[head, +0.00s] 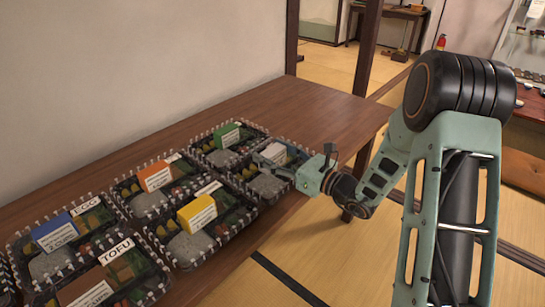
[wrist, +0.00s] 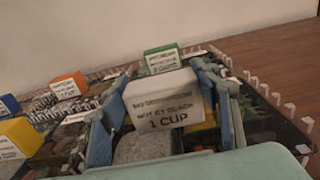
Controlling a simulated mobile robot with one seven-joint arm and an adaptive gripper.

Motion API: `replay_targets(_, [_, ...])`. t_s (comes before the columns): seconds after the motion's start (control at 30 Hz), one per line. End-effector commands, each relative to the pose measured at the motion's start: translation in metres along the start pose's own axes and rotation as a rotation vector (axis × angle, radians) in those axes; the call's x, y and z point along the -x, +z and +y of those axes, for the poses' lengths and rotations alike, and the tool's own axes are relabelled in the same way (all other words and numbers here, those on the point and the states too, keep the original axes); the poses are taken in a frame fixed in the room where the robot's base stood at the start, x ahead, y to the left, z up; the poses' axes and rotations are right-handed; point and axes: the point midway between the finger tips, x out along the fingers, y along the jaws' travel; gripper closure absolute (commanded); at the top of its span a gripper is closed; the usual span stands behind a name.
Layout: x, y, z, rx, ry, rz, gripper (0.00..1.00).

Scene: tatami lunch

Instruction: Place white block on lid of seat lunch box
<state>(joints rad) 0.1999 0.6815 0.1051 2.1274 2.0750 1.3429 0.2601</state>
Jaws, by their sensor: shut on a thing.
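The white block (head: 273,153) is between the fingers of my gripper (head: 284,166), over the lunch box (head: 264,188) at the right end of the front row. In the wrist view the white block (wrist: 165,98) shows printed text ending in "1 CUP". My gripper's blue-grey fingers (wrist: 162,112) are shut on its sides. A grey rounded thing (wrist: 142,147) lies just below the block in that box. I cannot tell whether the block touches the lid. No label on this box is readable, so I cannot tell from print whether it is the seat lunch box.
Other dark lunch boxes carry a green block (head: 227,136), an orange block (head: 155,176), a yellow block (head: 197,214), a blue block (head: 54,232) and a brown block (head: 86,290). The wooden table (head: 325,118) is bare at its far right end. A wall runs behind it.

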Motion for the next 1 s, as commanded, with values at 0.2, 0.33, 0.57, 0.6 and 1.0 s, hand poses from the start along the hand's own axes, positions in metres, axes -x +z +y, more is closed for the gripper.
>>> replay_targets(0.2, [-0.0001, -0.0061, -0.0001, 0.002, 0.000, -0.003, 0.67])
replay_targets(0.33, [0.0000, -0.0077, 0.0000, 0.002, 0.000, -0.002, 0.67])
replay_targets(0.57, [0.0000, -0.0093, 0.0001, 0.002, 0.000, -0.002, 0.28])
replay_targets(0.6, [0.0000, -0.0093, 0.0001, 0.002, 0.000, -0.002, 0.26])
replay_targets(1.0, [0.0050, -0.0054, -0.0008, 0.001, -0.002, -0.001, 0.26])
